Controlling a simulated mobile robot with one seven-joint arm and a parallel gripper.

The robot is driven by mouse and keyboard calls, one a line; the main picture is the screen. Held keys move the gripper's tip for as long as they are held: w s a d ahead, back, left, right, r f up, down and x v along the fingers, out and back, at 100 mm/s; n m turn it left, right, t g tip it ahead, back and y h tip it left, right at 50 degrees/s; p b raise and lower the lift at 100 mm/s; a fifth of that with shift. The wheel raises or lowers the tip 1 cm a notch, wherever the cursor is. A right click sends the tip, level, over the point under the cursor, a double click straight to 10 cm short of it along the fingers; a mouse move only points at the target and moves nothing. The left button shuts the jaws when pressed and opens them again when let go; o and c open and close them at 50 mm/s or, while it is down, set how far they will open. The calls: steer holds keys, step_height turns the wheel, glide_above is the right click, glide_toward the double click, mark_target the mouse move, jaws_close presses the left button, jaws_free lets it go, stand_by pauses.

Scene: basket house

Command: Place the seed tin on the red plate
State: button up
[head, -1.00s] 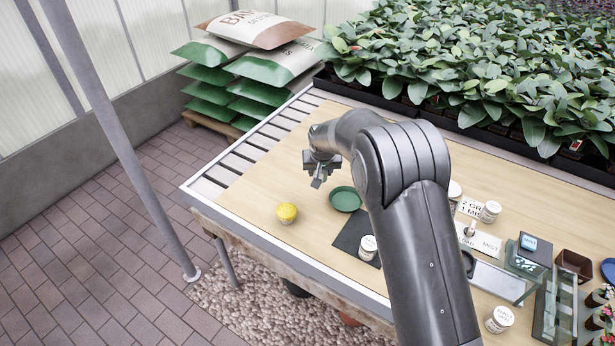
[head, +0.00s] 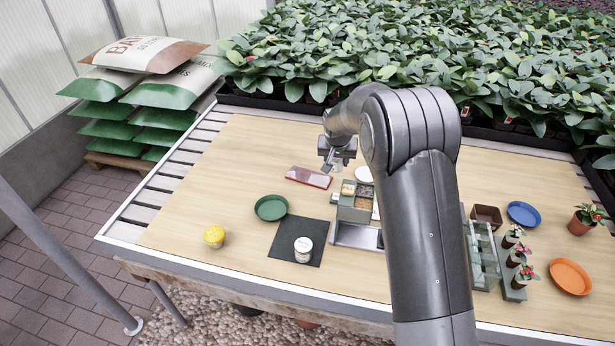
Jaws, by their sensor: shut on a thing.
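My gripper (head: 337,160) is above the board, in front of the plant bed. It is shut on a small pale thing mostly hidden by the fingers; I cannot tell whether this is the seed tin. A yellow-topped round container (head: 214,237) stands at the left front. A white labelled tin (head: 303,249) stands on a dark mat (head: 281,247). I see no clearly red round plate. An orange plate (head: 570,277) lies at the far right, a blue plate (head: 523,214) behind it, and a green plate (head: 271,207) left of centre.
A flat reddish rectangular thing (head: 308,177) lies just left of my gripper. A grey-green compartment box (head: 356,203) stands near the centre. A green rack (head: 484,257), a brown pot (head: 487,216) and small potted flowers (head: 518,257) stand at right. The left part of the board is clear.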

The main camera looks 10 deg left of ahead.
steer(key=w+d+m, duration=0.1)
steer(key=d, duration=0.3)
glide_above(316, 180)
steer(key=s, duration=0.1)
steer(key=f, duration=0.6)
steer(key=shift+s+f, duration=0.2)
steer(key=shift+f, duration=2.2)
steer(key=shift+f, duration=0.1)
steer(key=o, duration=1)
